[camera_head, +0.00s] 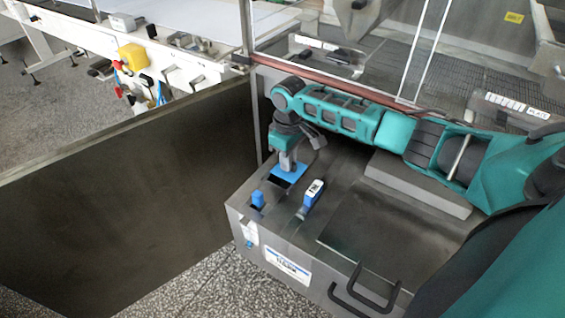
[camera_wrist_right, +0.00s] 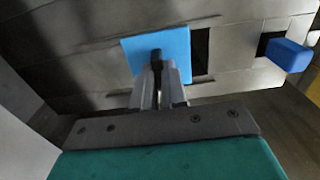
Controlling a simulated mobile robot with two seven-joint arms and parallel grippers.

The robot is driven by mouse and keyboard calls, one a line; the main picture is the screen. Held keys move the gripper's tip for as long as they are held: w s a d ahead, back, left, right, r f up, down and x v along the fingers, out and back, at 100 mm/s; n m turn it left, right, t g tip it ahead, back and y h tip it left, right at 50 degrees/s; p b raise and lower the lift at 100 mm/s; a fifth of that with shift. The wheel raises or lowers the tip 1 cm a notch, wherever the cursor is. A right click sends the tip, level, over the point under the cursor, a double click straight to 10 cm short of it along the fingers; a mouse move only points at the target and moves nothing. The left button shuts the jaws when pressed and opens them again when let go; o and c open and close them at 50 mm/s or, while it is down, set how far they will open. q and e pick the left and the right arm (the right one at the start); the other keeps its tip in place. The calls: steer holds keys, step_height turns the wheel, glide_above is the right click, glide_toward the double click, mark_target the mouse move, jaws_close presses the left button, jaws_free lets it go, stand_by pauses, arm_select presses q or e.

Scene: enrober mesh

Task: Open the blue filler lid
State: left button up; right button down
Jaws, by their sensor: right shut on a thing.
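The blue filler lid (camera_head: 290,173) is a flat blue plate on the top of a grey metal tank, under my right gripper (camera_head: 287,163). In the right wrist view the lid (camera_wrist_right: 158,54) sits beside a dark opening (camera_wrist_right: 201,52), which shows along its right side. My right gripper (camera_wrist_right: 159,82) is shut on a small dark knob at the lid's middle. The fingers hide part of the lid. How far the lid is raised or tilted is hard to tell. My left gripper is in neither view.
A small blue cap (camera_head: 257,199) and a white-and-blue device (camera_head: 313,193) are on the tank top (camera_head: 345,185) near the lid. Black handles (camera_head: 365,290) stand at the front. A dark panel (camera_head: 130,180) rises to the left. Glass and a mesh belt are behind my right arm.

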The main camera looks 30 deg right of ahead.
steer(key=shift+w+d, duration=0.4)
steer(key=shift+d, duration=0.45)
steer(key=shift+w+d, duration=0.35)
steer(key=shift+d, duration=0.5)
steer(key=c, duration=1.2)
jaws_free()
steer(key=shift+o, duration=0.2)
step_height(320, 180, up, 13)
steer(key=p, duration=0.1)
steer(key=shift+p, duration=0.4)
